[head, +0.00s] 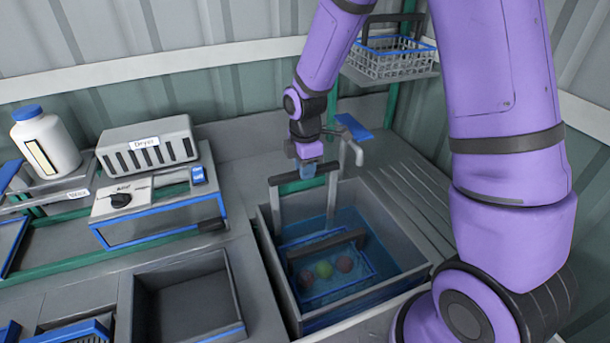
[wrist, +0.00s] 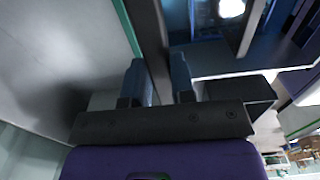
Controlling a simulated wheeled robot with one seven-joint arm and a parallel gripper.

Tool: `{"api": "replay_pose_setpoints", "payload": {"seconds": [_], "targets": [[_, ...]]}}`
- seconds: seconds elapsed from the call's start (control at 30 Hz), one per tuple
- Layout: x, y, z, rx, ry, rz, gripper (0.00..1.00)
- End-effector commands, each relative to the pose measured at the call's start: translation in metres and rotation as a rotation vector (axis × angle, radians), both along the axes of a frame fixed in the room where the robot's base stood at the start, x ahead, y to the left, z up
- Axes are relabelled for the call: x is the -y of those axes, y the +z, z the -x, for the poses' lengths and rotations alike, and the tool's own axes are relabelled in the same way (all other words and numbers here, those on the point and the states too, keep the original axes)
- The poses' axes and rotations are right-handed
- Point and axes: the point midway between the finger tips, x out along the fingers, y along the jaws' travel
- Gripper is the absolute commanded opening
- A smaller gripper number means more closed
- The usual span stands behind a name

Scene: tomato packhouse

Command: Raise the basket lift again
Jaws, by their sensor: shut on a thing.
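The basket lift has a dark crossbar (head: 284,179) on two grey uprights (head: 277,207) at the back of a water-filled sink (head: 264,240). My gripper (head: 307,171) is shut on this crossbar from above. In the wrist view, my two fingers (wrist: 159,80) stand on either side of a dark bar (wrist: 150,35). A blue-rimmed basket (head: 318,300) with a dark handle (head: 328,244) sits low in the sink, under the water. The lift's lower parts are blurred by the water.
A tap (head: 350,150) stands close behind the lift. A wire basket (head: 390,64) is on a shelf at the back. A dryer (head: 148,147), a blue-edged unit (head: 160,205) and a white bottle (head: 45,140) stand left. An empty basin (head: 190,295) is at the front.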

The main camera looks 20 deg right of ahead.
Motion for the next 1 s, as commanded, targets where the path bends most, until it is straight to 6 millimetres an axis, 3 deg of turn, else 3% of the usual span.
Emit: {"api": "replay_pose_setpoints", "payload": {"seconds": [0.3,0.5,0.7,1.0], "targets": [[0.001,0.077,-0.002,0.010,-0.002,-0.001,0.00],[0.000,0.118,-0.002,0.009,0.000,0.000,0.00],[0.000,0.144,-0.001,0.006,-0.001,0.000,0.00],[0.000,0.157,-0.001,0.005,-0.001,0.000,0.00]]}}
